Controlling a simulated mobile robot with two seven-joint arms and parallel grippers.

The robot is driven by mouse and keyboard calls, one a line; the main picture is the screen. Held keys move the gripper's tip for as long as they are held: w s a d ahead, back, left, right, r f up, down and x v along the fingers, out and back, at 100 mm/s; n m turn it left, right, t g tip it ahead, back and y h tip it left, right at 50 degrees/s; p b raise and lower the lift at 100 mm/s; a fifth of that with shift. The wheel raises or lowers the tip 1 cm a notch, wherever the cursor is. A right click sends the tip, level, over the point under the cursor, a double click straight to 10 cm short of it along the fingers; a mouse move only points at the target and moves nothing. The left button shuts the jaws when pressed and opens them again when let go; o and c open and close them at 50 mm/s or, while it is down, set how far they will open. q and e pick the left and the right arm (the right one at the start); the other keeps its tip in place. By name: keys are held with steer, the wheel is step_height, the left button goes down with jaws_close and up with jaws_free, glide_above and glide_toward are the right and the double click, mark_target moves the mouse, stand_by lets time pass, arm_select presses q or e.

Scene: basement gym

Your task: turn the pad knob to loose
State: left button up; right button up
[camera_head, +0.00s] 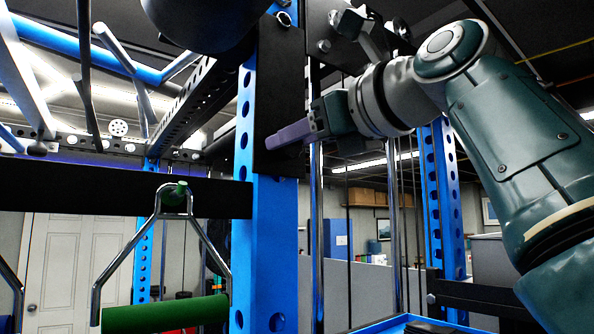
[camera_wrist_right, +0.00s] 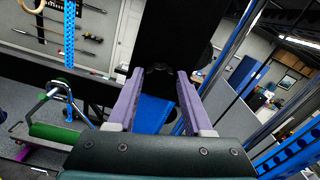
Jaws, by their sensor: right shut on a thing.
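My right gripper (camera_head: 275,141) reaches in from the right in the head view, its purple fingers against the black plate (camera_head: 278,75) on the blue rack post (camera_head: 264,250). In the right wrist view the gripper (camera_wrist_right: 160,74) has a finger on each side of a small dark knob (camera_wrist_right: 160,68) on a black surface, and it is shut on this knob. The knob is dark on dark, so its setting and any marking cannot be read. In the head view the fingers hide the knob. My left gripper is in neither view.
A dark rounded pad-like part (camera_head: 200,15) hangs above left of the post. A metal handle with a green grip (camera_head: 165,315) hangs at lower left. A black crossbeam (camera_head: 110,195) runs left from the post. Chrome guide rods (camera_head: 316,230) stand right of it.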

jaws_close()
